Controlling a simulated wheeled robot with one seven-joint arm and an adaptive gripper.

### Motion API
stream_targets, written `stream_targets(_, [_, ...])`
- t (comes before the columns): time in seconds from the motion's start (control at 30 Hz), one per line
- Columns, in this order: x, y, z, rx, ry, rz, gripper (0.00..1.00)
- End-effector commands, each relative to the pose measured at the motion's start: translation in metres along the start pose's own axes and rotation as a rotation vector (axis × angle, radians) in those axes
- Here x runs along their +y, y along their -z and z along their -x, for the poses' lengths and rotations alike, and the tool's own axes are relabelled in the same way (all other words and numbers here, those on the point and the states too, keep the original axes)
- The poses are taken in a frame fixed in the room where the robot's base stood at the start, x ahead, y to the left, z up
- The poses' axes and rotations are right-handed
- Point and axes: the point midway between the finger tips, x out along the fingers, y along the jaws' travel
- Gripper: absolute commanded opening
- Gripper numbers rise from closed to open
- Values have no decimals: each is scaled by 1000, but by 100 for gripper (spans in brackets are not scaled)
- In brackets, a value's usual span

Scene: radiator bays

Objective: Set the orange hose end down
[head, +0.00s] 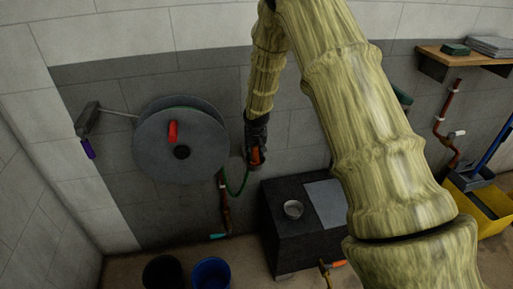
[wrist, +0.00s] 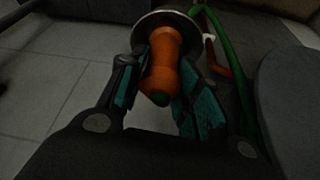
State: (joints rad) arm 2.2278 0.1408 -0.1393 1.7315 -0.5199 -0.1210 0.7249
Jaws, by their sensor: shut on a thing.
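The orange hose end (head: 256,157) is held in my gripper (head: 257,147), in front of the grey wall and to the right of the hose reel. In the wrist view the orange hose end (wrist: 161,62) sits between the teal finger pads of my gripper (wrist: 160,95), which is shut on it. A green hose (head: 243,184) hangs in a loop from the hose end towards the reel. It also shows in the wrist view (wrist: 220,40). The hose end is in the air, apart from the dark block below.
The grey hose reel (head: 205,150) with a red handle is on the wall. A dark block (head: 290,250) bears a small round dish (head: 293,209) and a light plate (head: 327,203). Black (head: 163,272) and blue (head: 211,273) buckets stand on the floor. A shelf (head: 455,57) is at upper right.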

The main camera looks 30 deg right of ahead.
Motion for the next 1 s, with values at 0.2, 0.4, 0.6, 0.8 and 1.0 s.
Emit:
stream_targets(0.2, [-1,-1,-2,0,0,1,3])
stream_targets(0.4, [0,-1,-2,0,0,1,55])
stream_targets(0.6, [0,-1,-2,0,0,1,55])
stream_targets(0.8, [0,0,2,0,0,0,55])
stream_targets(1.0, [-1,1,21,1,1,1,55])
